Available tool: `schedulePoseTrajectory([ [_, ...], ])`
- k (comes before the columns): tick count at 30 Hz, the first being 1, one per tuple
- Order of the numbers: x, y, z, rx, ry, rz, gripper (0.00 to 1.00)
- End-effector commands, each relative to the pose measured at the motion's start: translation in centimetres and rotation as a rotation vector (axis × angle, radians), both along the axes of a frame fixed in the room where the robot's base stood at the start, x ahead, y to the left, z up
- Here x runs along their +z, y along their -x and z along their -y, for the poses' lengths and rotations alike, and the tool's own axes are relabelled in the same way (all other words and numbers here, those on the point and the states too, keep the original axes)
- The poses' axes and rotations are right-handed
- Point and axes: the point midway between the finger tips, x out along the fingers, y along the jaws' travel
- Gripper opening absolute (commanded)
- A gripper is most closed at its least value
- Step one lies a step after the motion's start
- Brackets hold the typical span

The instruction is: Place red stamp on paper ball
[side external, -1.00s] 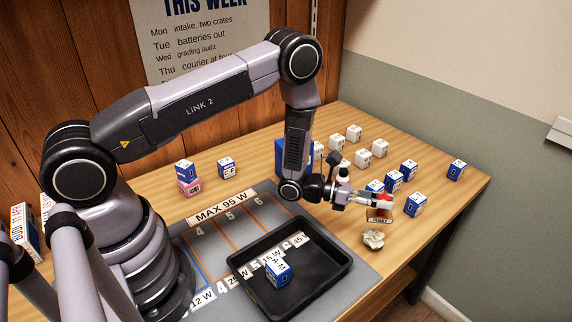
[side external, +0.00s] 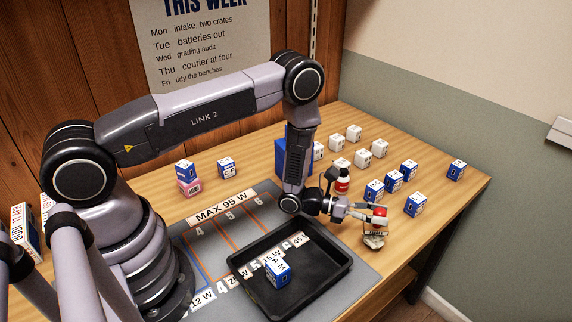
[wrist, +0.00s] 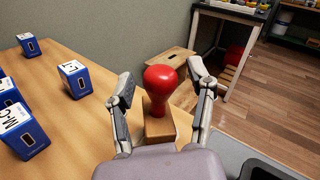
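The red stamp (side external: 379,212), with a round red knob and a wooden base, sits directly over the crumpled paper ball (side external: 373,242) near the front right table edge. It looks upright and seems to touch the ball. My gripper (side external: 372,215) is around the knob. In the wrist view, the stamp's red knob (wrist: 160,80) stands between the two fingers of my gripper (wrist: 161,85), with a small gap showing on each side. The fingers look open. The paper ball is hidden in the wrist view.
A black tray (side external: 240,264) with a blue box inside lies left of my gripper. Several blue boxes (side external: 415,204) and white boxes (side external: 379,148) stand behind it.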

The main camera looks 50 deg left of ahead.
Motion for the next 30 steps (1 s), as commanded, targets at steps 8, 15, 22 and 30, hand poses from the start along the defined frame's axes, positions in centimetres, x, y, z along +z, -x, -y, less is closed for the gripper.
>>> schedulePoseTrajectory([
  [8,0.3,0.1,-0.3,0.002,-0.001,-0.002,0.55],
  [15,0.2,2.7,-4.1,0.007,-0.001,-0.005,0.55],
  [22,0.3,5.6,-7.9,0.006,0.001,-0.003,0.55],
  [30,1.5,6.9,-9.4,-0.03,-0.005,0.023,0.55],
])
